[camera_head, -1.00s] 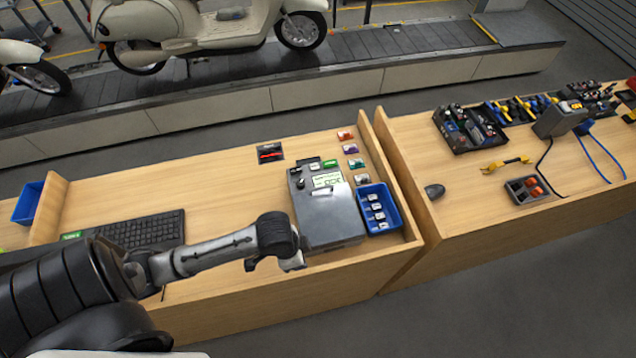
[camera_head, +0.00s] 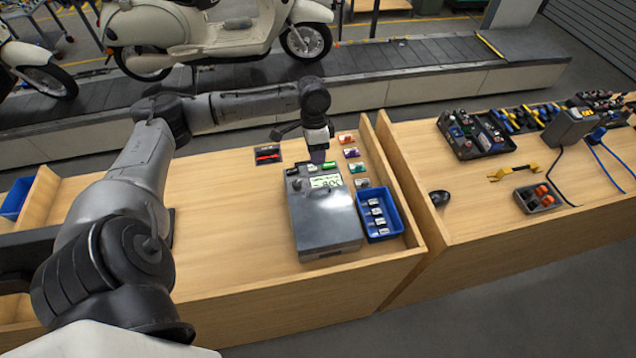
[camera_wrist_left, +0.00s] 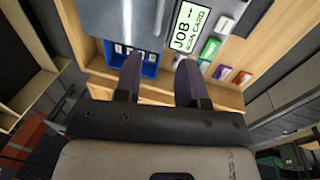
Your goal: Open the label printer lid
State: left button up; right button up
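The label printer (camera_head: 325,222) is a grey box on the wooden bench, with a small lit display (camera_head: 326,181) towards its back edge. Its grey lid looks flat and closed. In the left wrist view the printer (camera_wrist_left: 115,18) is at the top, and its display (camera_wrist_left: 190,25) reads "JOB" and "SCAN CARD". My left gripper (camera_head: 318,153) points down over the back end of the printer. In the left wrist view its two dark fingers (camera_wrist_left: 160,80) are apart with nothing between them. Whether they touch the printer cannot be told. My right gripper is not in view.
A blue bin (camera_head: 379,226) with several small items stands right against the printer. Several coloured cards (camera_head: 350,152) lie behind it, and a red item on a dark pad (camera_head: 267,155) lies left. A raised bench edge (camera_head: 402,178) is to the right. Bench left of the printer is clear.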

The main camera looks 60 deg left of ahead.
pick_arm(q)
jog(key=f, duration=0.3)
jog(key=d+f+p, duration=0.1)
jog(key=f, duration=0.3)
jog(key=d+f, duration=0.1)
jog(key=f, duration=0.3)
jog(key=shift+s+d, duration=0.15)
jog(key=shift+s, duration=0.2)
grip_shut()
